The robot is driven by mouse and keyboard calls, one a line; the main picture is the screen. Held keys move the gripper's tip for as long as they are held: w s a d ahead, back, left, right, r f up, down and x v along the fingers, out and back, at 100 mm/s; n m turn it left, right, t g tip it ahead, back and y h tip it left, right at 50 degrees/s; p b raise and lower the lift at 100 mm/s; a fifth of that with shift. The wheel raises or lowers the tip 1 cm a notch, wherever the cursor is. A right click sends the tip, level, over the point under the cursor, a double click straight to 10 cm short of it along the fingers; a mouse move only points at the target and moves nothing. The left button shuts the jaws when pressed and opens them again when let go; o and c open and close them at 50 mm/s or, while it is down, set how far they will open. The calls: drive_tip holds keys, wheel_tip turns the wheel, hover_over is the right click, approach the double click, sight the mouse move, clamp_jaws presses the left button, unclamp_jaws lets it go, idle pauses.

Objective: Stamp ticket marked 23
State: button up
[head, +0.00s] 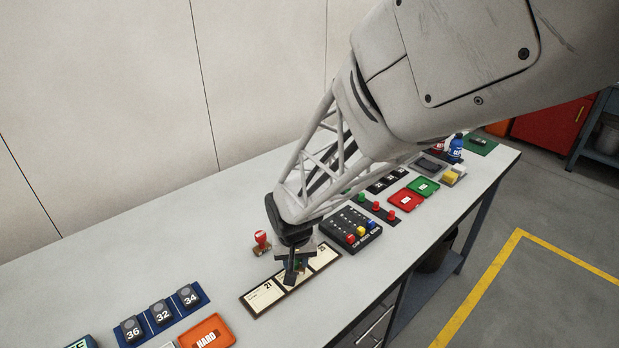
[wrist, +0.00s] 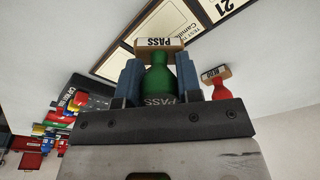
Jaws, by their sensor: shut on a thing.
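My gripper (head: 292,268) is shut on a green stamp marked PASS, held between its blue fingers in the wrist view; the stamp (wrist: 159,78) has a tan PASS block at its end. The gripper is over the middle of a dark ticket board (head: 256,316) and partly hides it. The left ticket (head: 263,297) reads 21. The middle ticket's number is hidden. The right ticket (head: 324,257) has a number too small to read surely, perhaps 23. Whether the stamp touches the board cannot be told. A red stamp (head: 262,241) stands behind the board; it also shows in the wrist view (wrist: 219,84).
A blue rack of blocks 36, 32 and 34 (head: 161,313) and a red-orange HARD tray (head: 207,333) are at the left. A dark box with coloured knobs (head: 350,229) is close right of the board. Red and green trays (head: 405,201) lie farther right. The bench's back left is clear.

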drive_tip(key=shift+f, duration=0.75)
drive_tip(key=shift+f, duration=0.6)
idle(2.4)
drive_tip(key=shift+r, duration=0.15)
drive_tip(key=shift+r, duration=3.4)
drive_tip(key=shift+s, duration=0.1)
